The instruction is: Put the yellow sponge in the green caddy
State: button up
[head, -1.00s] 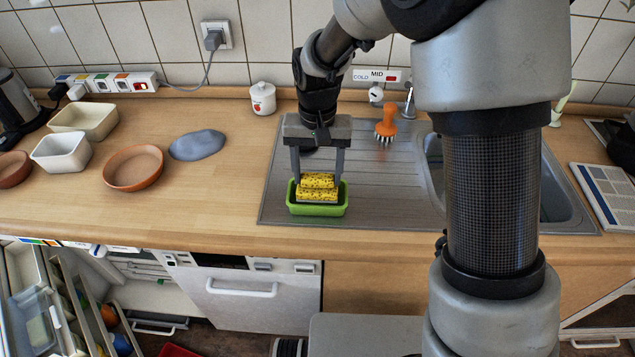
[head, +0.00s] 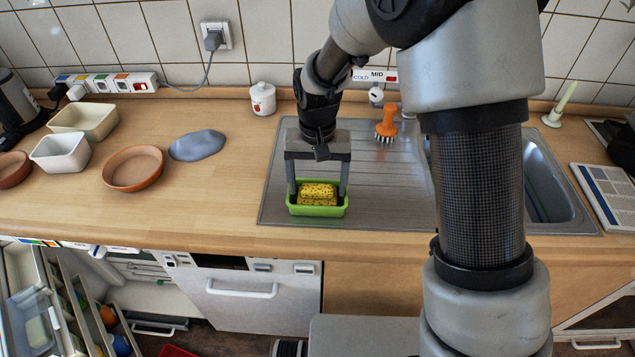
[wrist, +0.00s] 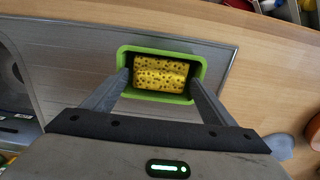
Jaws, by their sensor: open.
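The yellow sponge (head: 317,193) lies inside the green caddy (head: 318,211), which stands on the left part of the metal drainboard. In the wrist view the sponge (wrist: 160,73) sits within the green rim of the caddy (wrist: 165,49), with dark gaps around it. My gripper (head: 318,192) is open, its fingers reaching down to the caddy, one on each side of the sponge. In the wrist view the gripper (wrist: 160,78) shows its fingertips apart at the caddy's two ends. The sponge's underside is hidden.
An orange brush (head: 386,124) stands on the drainboard (head: 395,190) behind the caddy. The sink (head: 545,185) is to the right, partly behind my arm. A white jar (head: 263,98) stands at the back. Bowls, a terracotta dish (head: 134,168) and a grey cloth-like item (head: 197,145) lie left.

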aim_at(318, 187)
jog(key=s+d+r+t, duration=0.1)
jog(key=s+d+r, duration=0.15)
jog(key=r, duration=0.65)
jog(key=s+d+r+t, duration=0.1)
jog(key=d+r, duration=0.2)
jog(key=r, duration=0.7)
jog(key=s+d+r+t, duration=0.1)
jog(key=s+d+r, duration=0.1)
jog(key=s+d, duration=0.3)
jog(key=s+d+r+t, duration=0.2)
jog(key=s+d, duration=0.4)
jog(key=s, duration=0.4)
jog(key=shift+s+d+r+t+p, duration=0.25)
jog(key=shift+r+t+p, duration=0.1)
jog(key=shift+r, duration=0.15)
notch_tip(318, 187, up, 4)
jog(key=p, duration=0.4)
